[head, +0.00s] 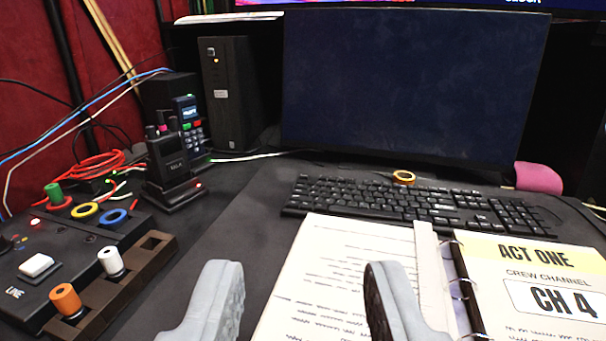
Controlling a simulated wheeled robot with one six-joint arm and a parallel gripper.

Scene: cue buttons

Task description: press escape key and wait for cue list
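A black keyboard (420,206) lies on the dark desk in front of the monitor. Its left end, where the escape key would sit, shows near the top left corner, but single key labels are too small to read. The monitor (410,85) is dark and shows no cue list. My gripper (305,285) is open and empty at the bottom of the view, with its two grey fingers well apart. It is nearer to me than the keyboard and not touching it.
An open ring binder (525,265) with loose pages covers the desk at the right front. At left stand a button box (60,262), a wooden rack (150,243) with coloured plugs, a radio in a charger (170,160) and cables. A tape roll (403,177) rests at the keyboard's back edge.

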